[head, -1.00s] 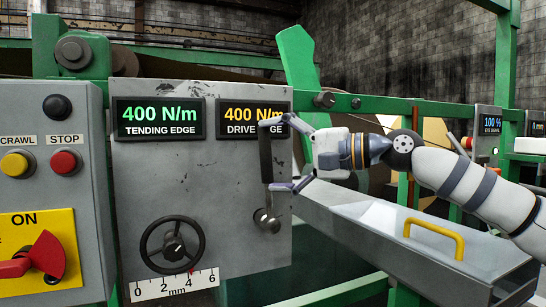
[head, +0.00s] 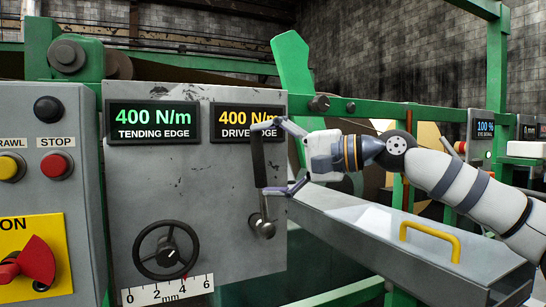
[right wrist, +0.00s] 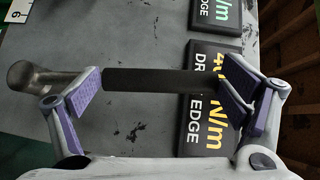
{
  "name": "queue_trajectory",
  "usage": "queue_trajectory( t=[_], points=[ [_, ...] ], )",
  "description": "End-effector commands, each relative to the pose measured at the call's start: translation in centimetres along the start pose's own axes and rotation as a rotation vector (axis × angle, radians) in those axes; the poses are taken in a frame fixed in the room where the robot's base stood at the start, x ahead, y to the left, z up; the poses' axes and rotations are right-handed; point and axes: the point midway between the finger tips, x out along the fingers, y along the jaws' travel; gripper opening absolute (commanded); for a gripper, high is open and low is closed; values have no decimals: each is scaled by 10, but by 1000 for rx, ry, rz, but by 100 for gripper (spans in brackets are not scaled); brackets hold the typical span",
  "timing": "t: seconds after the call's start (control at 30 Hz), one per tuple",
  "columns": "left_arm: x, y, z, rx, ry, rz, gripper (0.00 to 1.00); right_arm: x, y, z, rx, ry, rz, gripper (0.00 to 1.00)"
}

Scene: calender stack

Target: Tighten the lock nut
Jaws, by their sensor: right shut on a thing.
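The lock nut (head: 262,226) is a round grey metal boss at the lower right of the grey panel. A lever with a dark handle (head: 257,160) rises from it, roughly upright. My right gripper (head: 268,157) is shut on the handle lengthwise, one finger at its top end and the other at its lower end. In the right wrist view the dark handle (right wrist: 160,83) lies between the purple finger pads, and the metal boss (right wrist: 32,76) shows at the left. My left gripper is not in view.
The panel carries a black handwheel (head: 165,250) above a mm scale (head: 165,290) and two displays reading 400 N/m. A grey box (head: 380,235) with a yellow handle lies below my right arm. A control box with a red switch (head: 35,262) stands at left.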

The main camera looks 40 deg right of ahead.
Motion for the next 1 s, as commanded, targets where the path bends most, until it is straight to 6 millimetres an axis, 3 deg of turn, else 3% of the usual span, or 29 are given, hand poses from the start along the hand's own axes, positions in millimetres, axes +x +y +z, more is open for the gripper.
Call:
queue_trajectory(
  t=[0.1,1.0],
  points=[
    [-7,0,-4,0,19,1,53,3,-4,6,-33,-1,26,41],
    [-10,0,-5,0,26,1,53,-1,-2,10,-36,1,31,41]
  ],
)
